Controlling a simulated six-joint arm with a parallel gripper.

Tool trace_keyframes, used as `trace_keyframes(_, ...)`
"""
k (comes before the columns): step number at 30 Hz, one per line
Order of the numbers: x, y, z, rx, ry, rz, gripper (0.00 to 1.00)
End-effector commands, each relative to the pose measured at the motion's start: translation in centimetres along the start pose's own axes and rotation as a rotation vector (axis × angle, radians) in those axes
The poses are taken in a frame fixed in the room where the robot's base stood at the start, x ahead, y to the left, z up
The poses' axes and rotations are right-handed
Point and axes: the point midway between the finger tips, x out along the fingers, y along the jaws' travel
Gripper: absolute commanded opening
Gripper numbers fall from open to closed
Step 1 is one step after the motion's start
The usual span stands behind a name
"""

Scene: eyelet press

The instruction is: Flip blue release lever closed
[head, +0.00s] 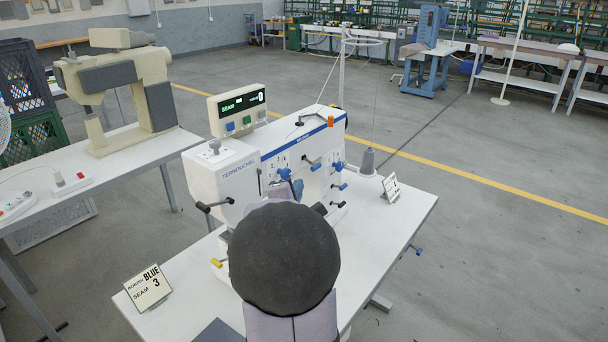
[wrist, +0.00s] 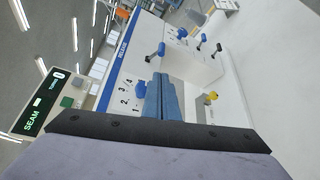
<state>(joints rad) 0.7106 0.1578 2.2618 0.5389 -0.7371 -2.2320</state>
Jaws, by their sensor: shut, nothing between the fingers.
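The white and blue machine (head: 255,165) has several blue-knobbed levers, and I cannot tell which one is the release lever. One blue knob (head: 284,173) is on its front face; a blue knob by the printed numbers (wrist: 140,83) in the wrist view is probably the same one. My gripper (head: 297,187) reaches in from the front, largely hidden behind my round dark arm link. In the wrist view its blue fingers (wrist: 160,97) are together and empty, close beside that knob; I cannot tell whether they touch. Another blue-knobbed lever (wrist: 157,51) sticks out beyond the fingertips.
A lit display box (head: 240,108) stands atop the machine. A black-ended handle (head: 214,205) juts out left. A thread spool (head: 367,163) and number card (head: 391,188) stand right; a "BLUE 3" card (head: 148,288) stands front left. The white table's right side (head: 405,215) is mostly clear.

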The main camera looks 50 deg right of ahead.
Motion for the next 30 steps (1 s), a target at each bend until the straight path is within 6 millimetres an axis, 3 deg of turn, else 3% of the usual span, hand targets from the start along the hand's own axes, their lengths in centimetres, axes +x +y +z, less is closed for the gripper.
trace_keyframes(8,1.3,0.0,0.1,0.001,-0.001,-0.002,0.00)
trace_keyframes(21,7.1,0.0,0.0,0.001,0.000,-0.003,0.00)
trace_keyframes(30,9.6,0.0,0.0,0.002,0.000,-0.001,0.00)
